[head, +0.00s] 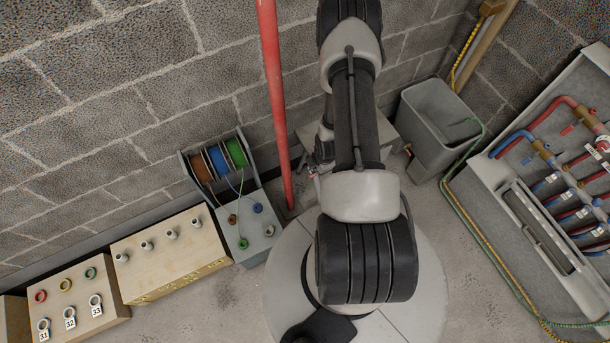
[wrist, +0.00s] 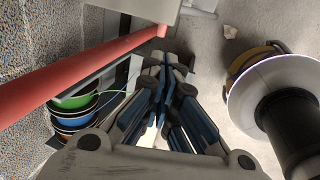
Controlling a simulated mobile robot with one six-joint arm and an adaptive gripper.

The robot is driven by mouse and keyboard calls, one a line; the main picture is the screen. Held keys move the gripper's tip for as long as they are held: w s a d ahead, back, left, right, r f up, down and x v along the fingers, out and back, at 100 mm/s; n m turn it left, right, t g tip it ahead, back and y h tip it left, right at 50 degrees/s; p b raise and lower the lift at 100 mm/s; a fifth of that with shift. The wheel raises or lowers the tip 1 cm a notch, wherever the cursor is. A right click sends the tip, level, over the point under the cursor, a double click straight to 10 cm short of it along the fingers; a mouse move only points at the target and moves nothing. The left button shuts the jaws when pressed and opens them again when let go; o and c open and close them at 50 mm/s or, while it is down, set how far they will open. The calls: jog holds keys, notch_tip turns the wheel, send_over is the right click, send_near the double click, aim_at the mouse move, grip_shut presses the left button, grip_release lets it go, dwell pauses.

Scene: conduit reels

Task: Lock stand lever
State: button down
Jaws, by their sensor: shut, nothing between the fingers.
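My gripper (wrist: 167,64) is shut and empty in the middle of the wrist view, low beside the red pole. In the head view it is mostly hidden by my own arm. A grey stand (head: 250,222) with orange, blue and green reels (head: 218,161) is left of the pole, against the block wall. The green and blue reels (wrist: 74,102) show at the left of the wrist view. Thin wires run from the reels across the stand. I cannot pick out the stand's lever or its position in either view.
The red pole (head: 272,80) slants down beside my arm. Wooden boxes with fittings (head: 172,252) line the wall at left. A grey bin (head: 436,120) and a panel with red and blue pipes (head: 508,205) are at right. Bare floor shows between.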

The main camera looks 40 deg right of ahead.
aim_at(311, 176)
jog(key=shift+f, duration=0.1)
jog(key=b+x, duration=0.4)
jog(key=x, duration=1)
jog(key=shift+s, duration=0.15)
jog(key=shift+s, duration=0.1)
jog(key=shift+s+a+f, duration=0.1)
jog(key=shift+s+f, duration=0.05)
jog(key=shift+f, duration=0.05)
jog(key=shift+s+a+f+t+b, duration=0.1)
jog(key=shift+s+f+t+b, duration=0.35)
jog(key=shift+t, duration=0.35)
jog(key=shift+s+a+f+t+h+b, duration=0.15)
jog(key=shift+s+f+t+b, duration=0.15)
jog(key=shift+f+t+b, duration=0.35)
jog(key=shift+s+d+f+t+h+b, duration=0.1)
jog(key=shift+s+f+t+h+b, duration=0.2)
jog(key=shift+f, duration=0.5)
jog(key=shift+s+a+f+t+h+b, duration=0.15)
jog(key=shift+s+f+t+b, duration=0.25)
jog(key=shift+f+b, duration=0.3)
jog(key=shift+w+f, duration=0.1)
